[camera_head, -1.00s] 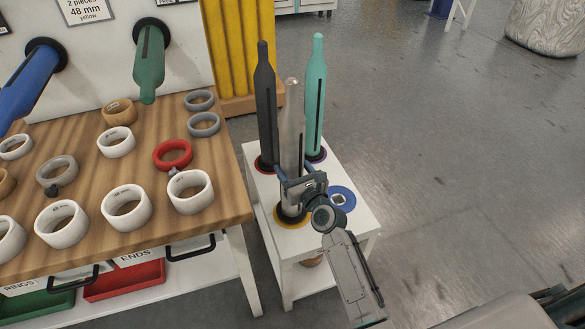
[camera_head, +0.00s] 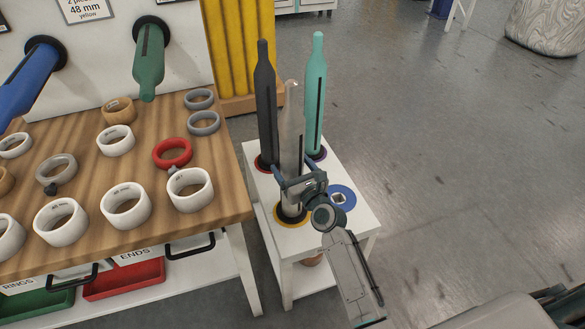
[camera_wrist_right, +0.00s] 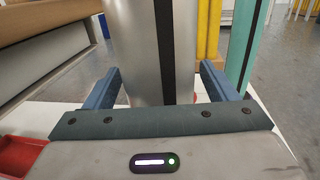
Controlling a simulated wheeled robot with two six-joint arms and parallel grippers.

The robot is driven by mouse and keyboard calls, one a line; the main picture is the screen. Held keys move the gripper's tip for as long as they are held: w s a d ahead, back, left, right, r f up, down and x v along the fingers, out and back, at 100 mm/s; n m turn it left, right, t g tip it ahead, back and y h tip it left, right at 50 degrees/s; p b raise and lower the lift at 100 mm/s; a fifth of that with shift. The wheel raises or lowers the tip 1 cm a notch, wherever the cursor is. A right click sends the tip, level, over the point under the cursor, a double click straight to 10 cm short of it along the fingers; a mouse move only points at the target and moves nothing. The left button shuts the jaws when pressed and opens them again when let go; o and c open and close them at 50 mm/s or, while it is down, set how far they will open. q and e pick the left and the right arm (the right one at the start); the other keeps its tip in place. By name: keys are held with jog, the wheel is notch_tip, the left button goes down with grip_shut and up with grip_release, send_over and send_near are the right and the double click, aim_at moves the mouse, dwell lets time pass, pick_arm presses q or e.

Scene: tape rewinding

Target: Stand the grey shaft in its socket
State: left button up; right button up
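The grey shaft (camera_head: 291,125), silvery with a dark slot, stands upright over the yellow-ringed socket (camera_head: 279,217) at the front of the small white stand. Its foot is within the ring; how deep it sits is hidden. It also fills the middle of the right wrist view (camera_wrist_right: 140,50). My right gripper (camera_head: 298,174) is around the shaft's lower part, one finger on each side. In the right wrist view the fingers (camera_wrist_right: 158,80) are spread, with gaps between them and the shaft. My left gripper is not in view.
On the white stand (camera_head: 345,220), a dark shaft (camera_head: 266,100) stands in a red-ringed socket and a teal shaft (camera_head: 315,95) in a purple-ringed one. A blue-ringed socket (camera_head: 341,197) is empty. The wooden table (camera_head: 225,185) with several tape rings is at left. Floor at right is clear.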

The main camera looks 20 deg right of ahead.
jog(key=shift+o, duration=0.5)
jog(key=shift+s+f, duration=0.1)
jog(key=shift+f, duration=0.25)
jog(key=shift+r, duration=0.1)
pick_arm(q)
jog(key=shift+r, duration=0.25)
pick_arm(e)
jog(key=s+d, duration=0.1)
jog(key=s, duration=0.9)
jog(key=shift+s+d, duration=0.3)
jog(key=shift+d, duration=0.1)
